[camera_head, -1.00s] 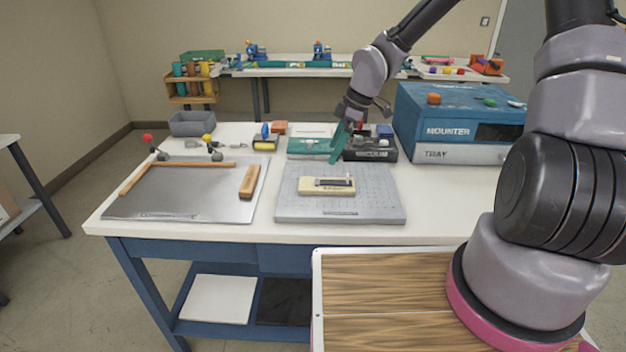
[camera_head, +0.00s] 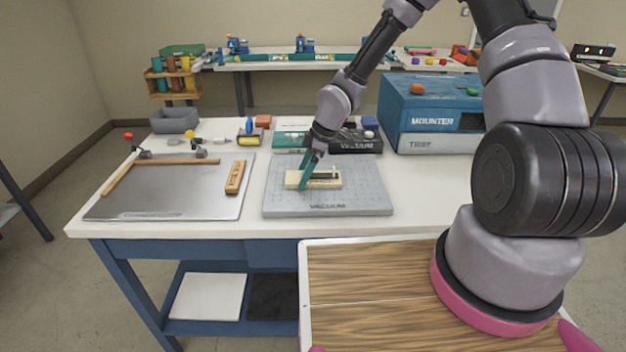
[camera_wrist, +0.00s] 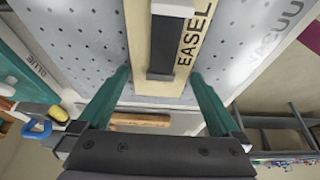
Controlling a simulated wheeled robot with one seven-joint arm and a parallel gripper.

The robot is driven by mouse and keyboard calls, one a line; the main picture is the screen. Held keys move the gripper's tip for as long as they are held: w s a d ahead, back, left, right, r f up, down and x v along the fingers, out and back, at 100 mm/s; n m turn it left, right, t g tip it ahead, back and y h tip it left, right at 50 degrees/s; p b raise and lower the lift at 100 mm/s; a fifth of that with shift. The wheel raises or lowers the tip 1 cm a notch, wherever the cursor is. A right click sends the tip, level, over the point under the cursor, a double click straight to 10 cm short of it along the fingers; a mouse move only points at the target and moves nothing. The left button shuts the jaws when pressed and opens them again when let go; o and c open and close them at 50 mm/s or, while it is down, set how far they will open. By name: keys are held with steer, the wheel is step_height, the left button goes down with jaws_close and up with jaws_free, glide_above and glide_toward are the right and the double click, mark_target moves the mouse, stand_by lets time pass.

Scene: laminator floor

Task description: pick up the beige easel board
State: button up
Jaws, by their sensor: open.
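The beige easel board (camera_head: 325,183) lies on the grey perforated vacuum plate (camera_head: 345,207) on the workbench. In the wrist view the board (camera_wrist: 150,60) shows the word EASEL and a dark and white strip along its middle. My gripper (camera_head: 304,187) is low over the board in the head view, its green fingers partly in front of it. In the wrist view my gripper (camera_wrist: 163,85) is open, one finger on each side of the board, with gaps between fingers and board. Whether the fingertips touch the plate cannot be told.
Left of the plate is a metal sheet (camera_head: 165,198) with a wooden-handled block (camera_head: 236,177). Behind the plate stand a black vacuum box (camera_head: 355,145) and the blue mounter (camera_head: 425,105). A grey bin (camera_head: 175,120) is at the back left. The bench's front strip is clear.

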steer(key=c, duration=1.2)
